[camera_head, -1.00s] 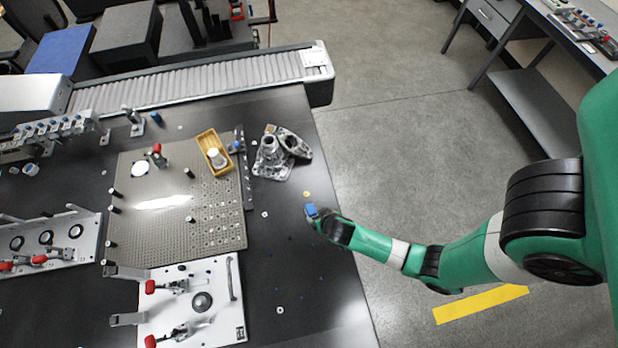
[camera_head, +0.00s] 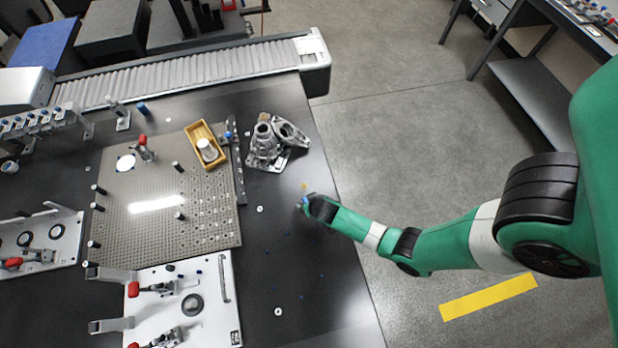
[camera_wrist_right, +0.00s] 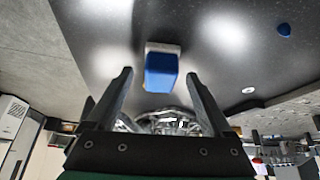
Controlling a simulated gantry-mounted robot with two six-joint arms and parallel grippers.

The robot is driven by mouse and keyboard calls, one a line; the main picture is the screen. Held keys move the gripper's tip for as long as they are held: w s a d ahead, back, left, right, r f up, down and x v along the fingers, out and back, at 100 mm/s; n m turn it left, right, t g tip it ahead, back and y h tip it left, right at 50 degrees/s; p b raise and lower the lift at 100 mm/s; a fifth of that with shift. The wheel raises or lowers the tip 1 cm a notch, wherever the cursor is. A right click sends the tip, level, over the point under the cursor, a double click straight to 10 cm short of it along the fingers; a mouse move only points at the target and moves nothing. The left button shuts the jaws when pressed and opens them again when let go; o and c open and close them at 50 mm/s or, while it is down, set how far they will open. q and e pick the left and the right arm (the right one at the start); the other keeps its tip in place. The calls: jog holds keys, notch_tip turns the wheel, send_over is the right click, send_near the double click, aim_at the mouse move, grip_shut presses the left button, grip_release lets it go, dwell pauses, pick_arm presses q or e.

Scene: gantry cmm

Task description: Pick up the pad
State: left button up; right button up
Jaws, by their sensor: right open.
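The pad looks to be a small block, blue with a pale grey end, in the right wrist view (camera_wrist_right: 160,72). It stands on the dark table, in line with the gap between my right gripper's fingertips (camera_wrist_right: 157,78). Those fingers are spread, with space on both sides of the block. I cannot tell how far it reaches between them. In the head view a bit of blue (camera_head: 305,200) shows at the tip of my right gripper (camera_head: 308,204), which hides most of it. My left gripper is not in view.
Metal castings (camera_head: 266,148) stand further back. A perforated plate (camera_head: 150,220) with a yellow tray (camera_head: 192,134) and a white clamp fixture (camera_head: 215,290) lie to the left. The table's right edge is close by.

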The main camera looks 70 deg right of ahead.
jog(key=shift+w+d+f, duration=0.1)
jog(key=shift+d+f, duration=0.05)
jog(key=shift+f, duration=0.3)
grip_shut()
jog(key=shift+r, duration=0.1)
